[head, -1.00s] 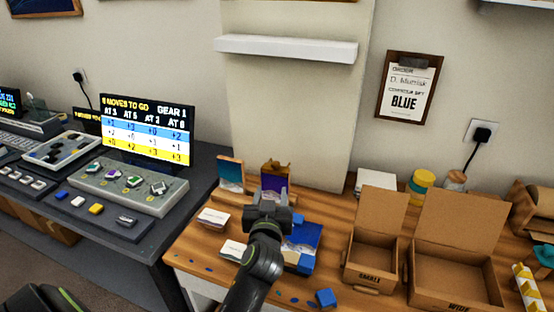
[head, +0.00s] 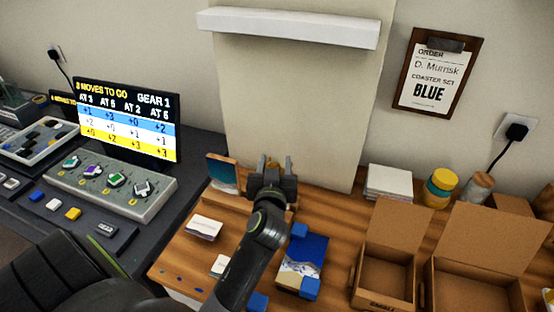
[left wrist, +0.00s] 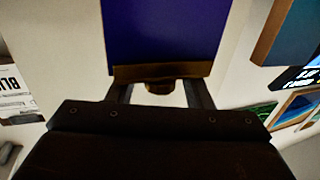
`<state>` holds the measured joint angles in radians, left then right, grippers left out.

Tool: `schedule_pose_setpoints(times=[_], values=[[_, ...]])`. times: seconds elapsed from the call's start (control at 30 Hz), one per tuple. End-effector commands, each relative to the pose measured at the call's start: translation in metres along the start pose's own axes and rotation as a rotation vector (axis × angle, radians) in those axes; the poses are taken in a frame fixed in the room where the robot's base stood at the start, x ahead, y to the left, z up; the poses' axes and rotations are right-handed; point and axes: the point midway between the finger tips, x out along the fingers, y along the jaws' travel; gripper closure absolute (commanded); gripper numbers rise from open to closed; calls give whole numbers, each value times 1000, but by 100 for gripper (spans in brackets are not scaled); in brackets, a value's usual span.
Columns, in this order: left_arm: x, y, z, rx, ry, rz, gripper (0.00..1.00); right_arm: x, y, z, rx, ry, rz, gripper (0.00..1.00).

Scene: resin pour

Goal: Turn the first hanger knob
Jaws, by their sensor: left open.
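The control box (head: 155,207) on the dark bench at left carries several knobs in a row, the leftmost being a knob with a green part (head: 72,163). My left gripper (head: 273,168) is open over the back of the wooden table, well right of that box. Behind it a brown wooden piece (head: 268,160) barely shows. In the left wrist view, a purple-blue panel (left wrist: 165,30) with a brown lower edge is ahead, and a small brown knob-like part (left wrist: 159,87) sits between the open fingers. Contact cannot be told. My right gripper is not in view.
A screen (head: 128,122) stands behind the control box. A small teal picture (head: 222,172) stands left of my gripper. A white shelf (head: 290,25) is above.

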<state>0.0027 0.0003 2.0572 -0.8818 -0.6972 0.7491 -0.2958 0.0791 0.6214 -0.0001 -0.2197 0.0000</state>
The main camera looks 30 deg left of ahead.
Motion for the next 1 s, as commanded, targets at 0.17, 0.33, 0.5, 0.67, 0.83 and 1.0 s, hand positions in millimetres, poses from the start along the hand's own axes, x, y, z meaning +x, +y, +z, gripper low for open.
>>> schedule_pose_setpoints(times=[0.17, 0.33, 0.5, 0.67, 0.83, 1.0], values=[[0, 0, 0, 0, 0, 0, 63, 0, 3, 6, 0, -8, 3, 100], [0, 0, 0, 0, 0, 0, 85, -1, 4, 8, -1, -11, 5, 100], [0, 0, 0, 0, -1, 1, 98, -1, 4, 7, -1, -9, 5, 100], [0, 0, 0, 1, -1, 20, 99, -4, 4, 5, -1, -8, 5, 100], [0, -1, -2, 2, -2, 84, 99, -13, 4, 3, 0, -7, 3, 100], [0, -1, -3, 4, -2, 189, 99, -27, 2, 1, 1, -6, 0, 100]])
